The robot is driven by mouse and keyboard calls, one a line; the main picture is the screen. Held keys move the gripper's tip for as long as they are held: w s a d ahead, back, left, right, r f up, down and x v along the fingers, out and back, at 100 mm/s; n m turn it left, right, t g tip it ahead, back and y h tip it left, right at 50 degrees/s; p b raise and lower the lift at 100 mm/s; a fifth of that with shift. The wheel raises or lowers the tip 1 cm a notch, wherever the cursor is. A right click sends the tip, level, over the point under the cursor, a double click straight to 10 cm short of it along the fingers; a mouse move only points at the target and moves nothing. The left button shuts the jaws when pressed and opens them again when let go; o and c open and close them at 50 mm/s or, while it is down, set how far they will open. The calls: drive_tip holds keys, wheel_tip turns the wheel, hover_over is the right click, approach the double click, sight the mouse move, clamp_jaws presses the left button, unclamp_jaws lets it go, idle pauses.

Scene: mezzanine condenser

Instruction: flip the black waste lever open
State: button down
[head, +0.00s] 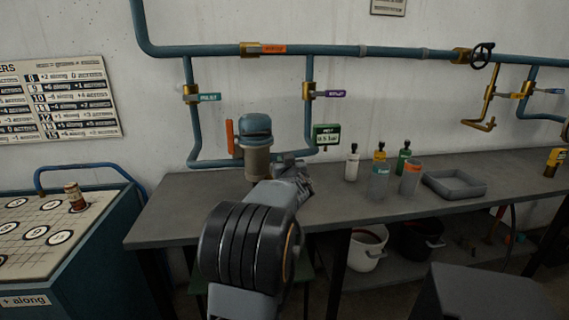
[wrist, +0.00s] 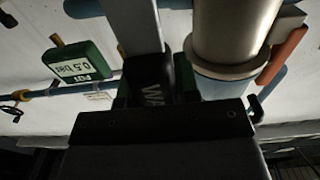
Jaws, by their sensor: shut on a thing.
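The black waste lever (wrist: 153,96) shows in the wrist view as a dark piece with the white letters "WA". The rest of its lettering is hidden. My gripper (wrist: 156,78) is shut on it, below and beside the metal canister. In the head view my gripper (head: 292,172) is at the right foot of the blue-capped canister (head: 257,160), low over the bench. There the lever is hidden behind my wrist. How far the lever is turned cannot be told.
A green pressure display (head: 326,135) hangs just right of the canister, and an orange handle (head: 229,137) is on its left. Blue pipes (head: 194,135) run on both sides. Bottles (head: 352,163), cups and a grey tray (head: 454,184) stand further right on the bench (head: 165,220).

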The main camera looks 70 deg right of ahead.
drive_tip(key=shift+w, duration=0.1)
drive_tip(key=c, duration=0.8)
unclamp_jaws()
drive_tip(key=shift+c, duration=0.2)
drive_tip(key=shift+a, duration=0.1)
drive_tip(key=shift+s+a, duration=0.2)
drive_tip(key=shift+a, duration=0.1)
drive_tip(key=p+v, duration=0.1)
drive_tip(key=v, duration=1.2)
